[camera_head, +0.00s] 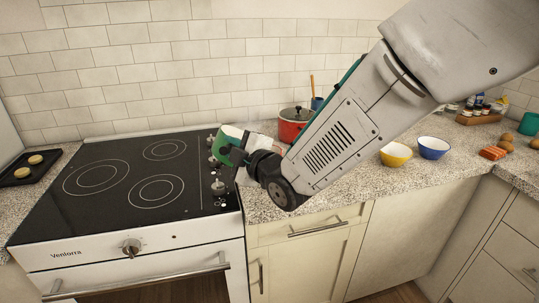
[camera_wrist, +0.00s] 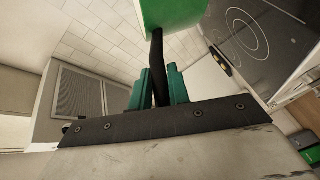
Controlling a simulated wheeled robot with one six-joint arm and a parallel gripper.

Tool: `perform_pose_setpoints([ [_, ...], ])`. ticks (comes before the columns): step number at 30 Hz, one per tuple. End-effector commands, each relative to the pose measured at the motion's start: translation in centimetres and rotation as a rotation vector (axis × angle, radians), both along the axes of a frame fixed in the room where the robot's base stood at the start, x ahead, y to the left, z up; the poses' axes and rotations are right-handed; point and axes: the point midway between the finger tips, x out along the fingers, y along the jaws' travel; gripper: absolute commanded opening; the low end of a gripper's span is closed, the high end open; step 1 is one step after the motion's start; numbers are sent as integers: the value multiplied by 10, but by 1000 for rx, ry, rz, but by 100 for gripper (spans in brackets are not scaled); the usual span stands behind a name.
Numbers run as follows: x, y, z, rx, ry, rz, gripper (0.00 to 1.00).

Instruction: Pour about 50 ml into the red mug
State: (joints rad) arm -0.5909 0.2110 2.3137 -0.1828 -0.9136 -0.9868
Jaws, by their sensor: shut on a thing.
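My gripper (camera_head: 246,152) is shut on the dark handle (camera_wrist: 157,65) of a green pitcher or cup (camera_head: 226,142). The green vessel (camera_wrist: 172,12) shows only in part at the top of the wrist view, beyond my two green fingers. It is held above the right edge of the cooktop, near the knobs, and looks tilted. Its contents are not visible. I see no red mug for certain. A red pot (camera_head: 288,132) with a dark lid stands on the counter behind my arm, partly hidden by it.
The black cooktop (camera_head: 110,190) is bare. A dark tray (camera_head: 24,175) with two round items lies at far left. A yellow bowl (camera_head: 395,156) and a blue bowl (camera_head: 432,149) stand right of my arm. A blue holder (camera_head: 317,103) with a wooden utensil stands behind the pot.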

Motion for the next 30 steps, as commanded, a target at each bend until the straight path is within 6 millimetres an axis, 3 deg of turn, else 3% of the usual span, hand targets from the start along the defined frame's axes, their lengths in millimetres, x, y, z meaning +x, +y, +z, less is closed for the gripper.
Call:
perform_pose_setpoints([
  [9,-6,19,-15,-101,-42,0,0],
  [30,-6,20,-16,-106,-44,0,0],
])
